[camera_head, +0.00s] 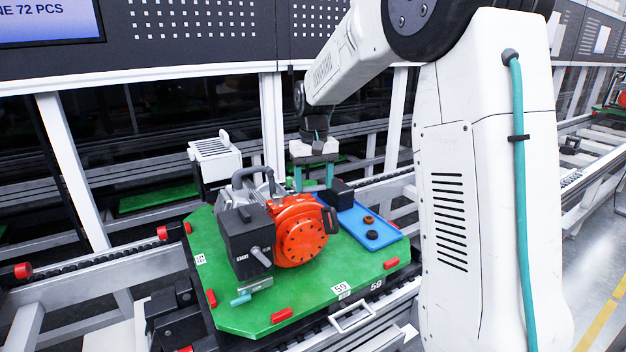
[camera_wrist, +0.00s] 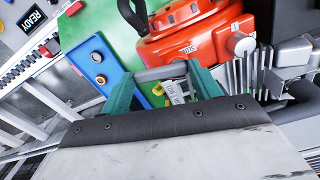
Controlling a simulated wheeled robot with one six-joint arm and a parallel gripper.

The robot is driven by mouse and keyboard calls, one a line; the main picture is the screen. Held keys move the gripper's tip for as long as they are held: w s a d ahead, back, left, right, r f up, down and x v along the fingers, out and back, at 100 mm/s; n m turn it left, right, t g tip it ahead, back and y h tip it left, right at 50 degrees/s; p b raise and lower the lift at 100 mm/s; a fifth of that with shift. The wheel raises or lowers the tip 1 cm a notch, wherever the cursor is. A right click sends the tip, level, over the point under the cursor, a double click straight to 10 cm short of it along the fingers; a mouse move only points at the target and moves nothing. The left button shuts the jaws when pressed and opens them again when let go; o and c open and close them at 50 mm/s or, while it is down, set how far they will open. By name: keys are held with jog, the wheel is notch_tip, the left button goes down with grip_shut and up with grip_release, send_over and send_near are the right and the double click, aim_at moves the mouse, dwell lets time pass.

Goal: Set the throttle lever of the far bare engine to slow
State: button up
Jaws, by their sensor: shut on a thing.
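An engine with an orange round cover (camera_head: 300,232) and a black box (camera_head: 246,238) sits on the green pallet (camera_head: 340,262). In the wrist view the orange cover (camera_wrist: 196,42) is at the top, beside grey fins (camera_wrist: 240,78). My gripper (camera_head: 314,178) reaches down behind the engine, its fingertips partly hidden in the head view. In the wrist view my gripper (camera_wrist: 165,88) has its teal fingers on both ends of a grey bar (camera_wrist: 162,73), shut on it beside the orange cover. A yellow tag-like part (camera_wrist: 175,91) shows just below. I cannot tell any lever setting.
A blue tray (camera_head: 388,238) with two small round parts lies right of the engine. A white slotted box (camera_head: 215,160) stands behind it. Red blocks (camera_head: 282,315) sit along the pallet edge. Conveyor rails (camera_head: 110,262) surround the pallet. Another orange engine (camera_head: 622,99) is far right.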

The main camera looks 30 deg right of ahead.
aim_at(315, 188)
jog(key=shift+s+r+m, duration=0.1)
jog(key=shift+s+m, duration=0.05)
jog(key=shift+m, duration=1.05)
jog(key=shift+a, duration=0.1)
jog(key=o, duration=1)
notch_tip(315, 188, up, 8)
jog(key=shift+f, duration=0.1)
